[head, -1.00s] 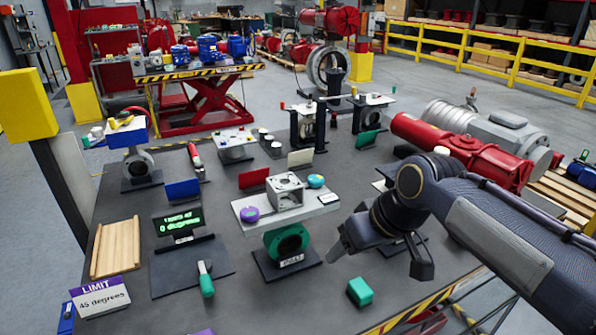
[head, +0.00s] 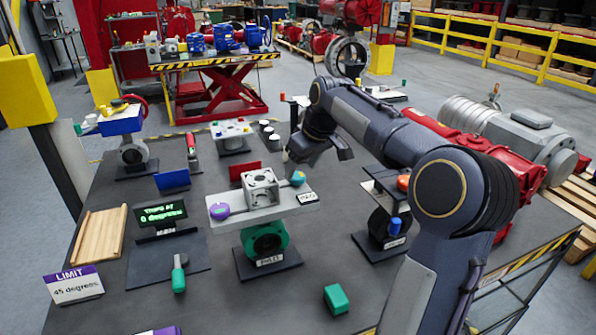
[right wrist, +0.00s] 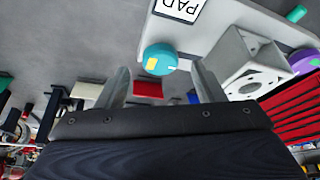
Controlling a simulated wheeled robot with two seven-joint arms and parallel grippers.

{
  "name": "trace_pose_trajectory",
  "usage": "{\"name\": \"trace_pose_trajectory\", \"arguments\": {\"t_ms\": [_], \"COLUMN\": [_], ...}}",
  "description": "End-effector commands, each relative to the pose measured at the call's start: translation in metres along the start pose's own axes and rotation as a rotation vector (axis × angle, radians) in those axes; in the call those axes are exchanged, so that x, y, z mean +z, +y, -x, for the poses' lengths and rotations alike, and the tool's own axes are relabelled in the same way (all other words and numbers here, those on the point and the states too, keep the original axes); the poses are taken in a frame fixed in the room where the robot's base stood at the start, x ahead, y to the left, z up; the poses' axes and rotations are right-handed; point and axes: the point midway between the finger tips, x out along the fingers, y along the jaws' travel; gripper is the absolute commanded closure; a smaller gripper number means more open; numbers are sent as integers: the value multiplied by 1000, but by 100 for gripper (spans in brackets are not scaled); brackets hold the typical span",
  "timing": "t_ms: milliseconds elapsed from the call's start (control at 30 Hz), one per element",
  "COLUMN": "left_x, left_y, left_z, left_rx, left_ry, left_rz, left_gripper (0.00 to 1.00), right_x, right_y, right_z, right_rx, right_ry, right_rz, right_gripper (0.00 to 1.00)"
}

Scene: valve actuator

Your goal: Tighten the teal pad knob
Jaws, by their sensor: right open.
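The teal pad knob (head: 298,178) is a small round teal cap with a yellow mark, on the right part of a light grey plate (head: 236,222) near the label "PAD". The plate sits on a green valve body (head: 265,241). My right gripper (head: 316,161) is open and empty, close to the knob, partly overlapping it in the head view. In the right wrist view, the teal knob (right wrist: 160,59) appears between and just beyond the two fingertips (right wrist: 160,76). I cannot tell whether they touch it. My left gripper is not in view.
A square metal bracket (head: 262,189) and a purple knob (head: 219,210) share the plate. A display (head: 162,216) reads 0 degrees. A sign (head: 73,285) says limit 45 degrees. A teal-green block (head: 336,299) lies at the front. Another valve stand (head: 377,236) is at right.

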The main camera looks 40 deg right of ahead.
Motion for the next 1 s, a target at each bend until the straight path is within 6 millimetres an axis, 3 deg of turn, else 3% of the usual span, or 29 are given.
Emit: {"name": "trace_pose_trajectory", "arguments": {"t_ms": [200,500,833,1000], "left_x": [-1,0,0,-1], "left_y": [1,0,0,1], "left_z": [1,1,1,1], "left_rx": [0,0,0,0], "left_ry": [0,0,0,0], "left_rz": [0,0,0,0], "left_gripper": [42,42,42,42], "right_x": [0,0,0,0], "right_y": [0,0,0,-1], "right_z": [-22,-25,-25,-25], "right_rx": [-1,0,0,2], "right_ry": [1,1,1,1], "right_rz": [0,0,0,-4], "right_gripper": [38,38,80,83]}}
